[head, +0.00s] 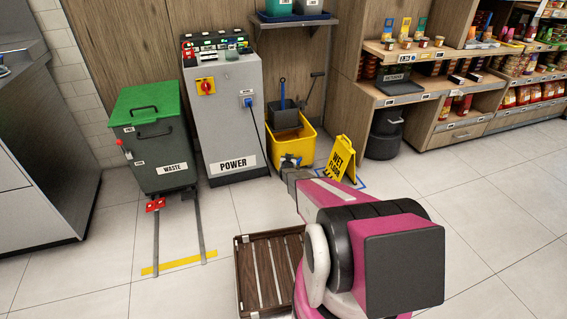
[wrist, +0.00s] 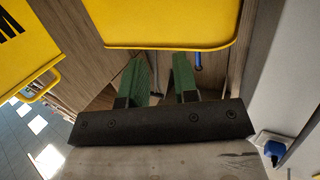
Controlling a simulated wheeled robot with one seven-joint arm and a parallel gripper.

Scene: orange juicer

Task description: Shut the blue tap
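I cannot make out a blue tap for certain in either view. My gripper (head: 287,164) is partly hidden behind my arm in the head view, in front of the yellow mop bucket (head: 305,137). In the wrist view my gripper (wrist: 160,67) shows two green fingers held apart, with nothing between them. The yellow bucket (wrist: 165,25) fills the top of the wrist view, beyond the fingertips. A small blue piece (wrist: 197,60) shows just beside the right finger; I cannot tell what it is.
The grey POWER cabinet (head: 226,125) has a blue plug (head: 247,102) with a cable. A green-lidded waste bin (head: 160,155) stands left. A yellow wet-floor sign (head: 342,157) stands right of the bucket. A wooden crate (head: 240,275) lies in front. Open floor lies to the right.

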